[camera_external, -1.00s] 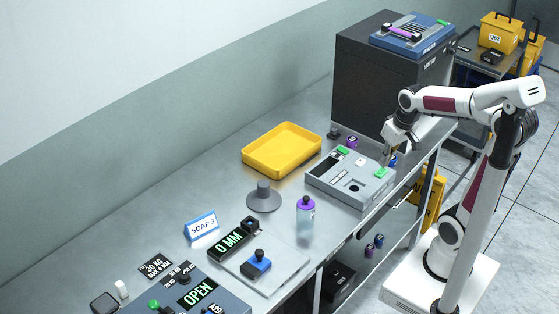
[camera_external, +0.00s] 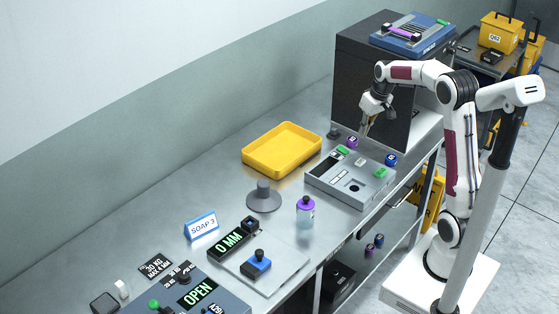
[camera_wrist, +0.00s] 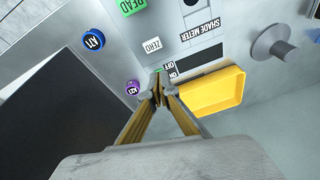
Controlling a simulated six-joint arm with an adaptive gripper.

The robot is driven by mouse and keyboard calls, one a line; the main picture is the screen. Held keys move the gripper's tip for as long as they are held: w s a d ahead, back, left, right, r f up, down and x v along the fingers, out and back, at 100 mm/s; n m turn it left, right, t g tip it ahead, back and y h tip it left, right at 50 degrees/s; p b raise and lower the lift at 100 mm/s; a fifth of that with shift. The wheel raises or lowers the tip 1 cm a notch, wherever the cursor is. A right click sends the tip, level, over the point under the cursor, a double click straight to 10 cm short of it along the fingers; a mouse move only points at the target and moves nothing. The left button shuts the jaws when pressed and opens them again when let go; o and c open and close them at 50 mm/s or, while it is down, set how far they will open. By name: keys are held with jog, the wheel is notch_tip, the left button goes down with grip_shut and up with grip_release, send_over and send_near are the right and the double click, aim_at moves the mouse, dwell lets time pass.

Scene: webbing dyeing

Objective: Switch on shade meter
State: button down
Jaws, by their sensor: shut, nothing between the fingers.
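The shade meter (camera_external: 322,186) is a flat grey box on the bench, and its label (camera_wrist: 200,29) is upside down in the wrist view. Its display (camera_wrist: 200,60) is dark. An ON/OFF-marked switch (camera_wrist: 170,69) with some green sits at its edge, partly hidden by my fingertips. A white ZERO button (camera_wrist: 152,45) and a green READ button (camera_wrist: 131,6) are also on its top. My gripper (camera_external: 365,133) is shut and empty, pointing down above the meter's far edge. In the wrist view its fingertips (camera_wrist: 158,90) appear beside the switch; contact cannot be told.
A purple-topped piece (camera_external: 352,142) and a blue-topped one (camera_external: 391,159) stand close to the meter. A yellow tray (camera_external: 253,167) lies left of it. A dark cabinet (camera_external: 352,95) rises behind my gripper. A purple-capped bottle (camera_external: 306,210) stands in front.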

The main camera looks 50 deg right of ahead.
aim_at(340, 148)
jog(key=w+d+r+n+t, duration=0.1)
jog(key=w+d+r+n, duration=0.1)
jog(key=w, duration=0.3)
jog(key=shift+r, duration=0.4)
jog(key=shift+f, duration=0.1)
jog(key=shift+s+x, duration=0.15)
jog(key=shift+x, duration=3.3)
jog(key=shift+s+x, duration=0.15)
jog(key=shift+x, duration=3.25)
jog(key=shift+d+f, duration=0.1)
jog(key=shift+f, duration=0.05)
